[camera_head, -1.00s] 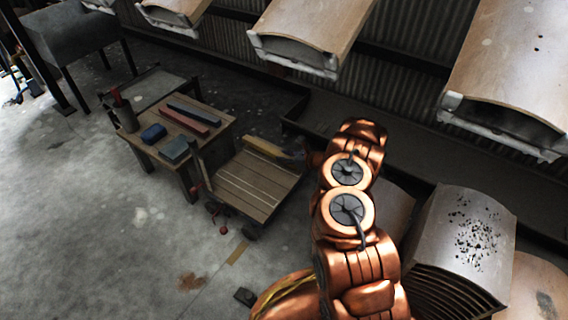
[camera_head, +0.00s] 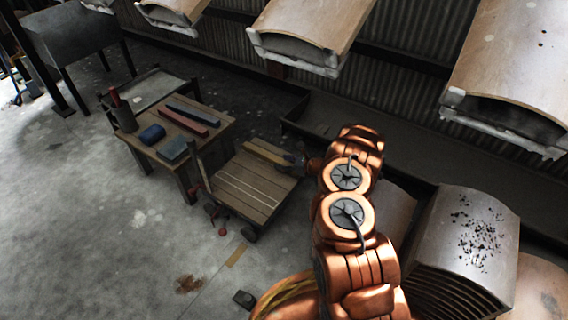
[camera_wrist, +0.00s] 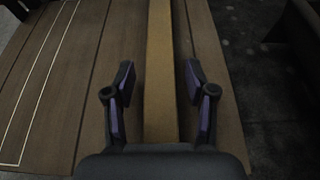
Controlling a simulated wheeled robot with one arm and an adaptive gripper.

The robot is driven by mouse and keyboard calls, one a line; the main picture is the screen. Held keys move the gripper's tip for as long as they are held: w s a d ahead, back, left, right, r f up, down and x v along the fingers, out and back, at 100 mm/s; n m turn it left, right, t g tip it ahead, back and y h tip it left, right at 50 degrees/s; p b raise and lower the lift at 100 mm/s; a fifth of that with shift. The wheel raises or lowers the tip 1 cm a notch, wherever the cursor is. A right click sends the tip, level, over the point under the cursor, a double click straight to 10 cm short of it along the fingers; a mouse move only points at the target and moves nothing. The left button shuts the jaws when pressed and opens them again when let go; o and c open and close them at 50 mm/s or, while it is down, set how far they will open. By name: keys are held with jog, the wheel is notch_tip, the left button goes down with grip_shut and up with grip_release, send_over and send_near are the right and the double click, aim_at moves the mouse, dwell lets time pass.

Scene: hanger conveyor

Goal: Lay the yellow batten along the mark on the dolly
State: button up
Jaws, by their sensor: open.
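The yellow batten (camera_head: 266,153) lies along the far side of the wooden dolly (camera_head: 262,207). In the wrist view the batten (camera_wrist: 160,60) runs straight up the picture between my fingers. The mark (camera_head: 243,190) is a narrow pale outline on the dolly's planks, and it also shows at the left of the wrist view (camera_wrist: 42,75). The batten is apart from the mark and roughly parallel to it. My gripper (camera_wrist: 158,88) is open, with one finger on each side of the batten and a gap at both. In the head view my gripper (camera_head: 298,160) is at the batten's right end.
A wooden table (camera_head: 207,137) beside the dolly holds a red block (camera_head: 183,122), a dark blue block (camera_head: 193,109), a blue roll (camera_head: 152,134) and a blue-grey block (camera_head: 173,150). Curved panels hang above at the back. Open floor (camera_head: 130,240) lies at the left front.

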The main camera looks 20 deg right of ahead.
jog(key=shift+s+d+r, duration=0.1)
jog(key=shift+r, duration=0.1)
jog(key=p+v, duration=0.4)
jog(key=v, duration=0.7)
jog(key=shift+s+d+p, duration=0.2)
jog(key=shift+s+p, duration=0.05)
jog(key=shift+p, duration=0.15)
jog(key=shift+r, duration=0.1)
